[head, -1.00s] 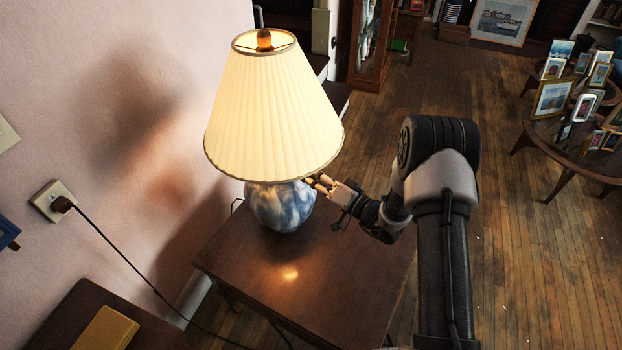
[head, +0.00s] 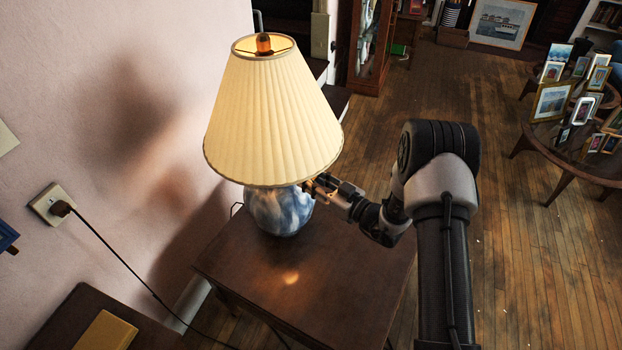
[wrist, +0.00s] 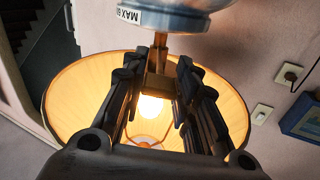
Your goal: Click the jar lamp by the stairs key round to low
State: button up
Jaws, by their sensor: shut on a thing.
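The jar lamp stands on a dark wooden side table (head: 340,285). It has a blue-and-white jar base (head: 278,212) and a pleated cream shade (head: 272,115), glowing softly. My gripper (head: 312,187) reaches in from the right, just under the shade's rim at the jar's neck. In the wrist view, which is upside down, the jar is at the top and the lit bulb (wrist: 151,106) shows inside the shade. My gripper's fingers (wrist: 160,78) are shut around the brass key and socket area (wrist: 157,82). The key itself is mostly hidden between them.
A wall outlet (head: 50,203) with a plugged cord is on the left wall. A yellow book (head: 105,331) lies on another table at lower left. A round table with several framed pictures (head: 551,101) stands at far right. The wooden floor between is clear.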

jog(key=shift+w+r+n, duration=0.1)
jog(key=shift+n, duration=0.4)
jog(key=o, duration=1.1)
jog(key=shift+c, duration=0.2)
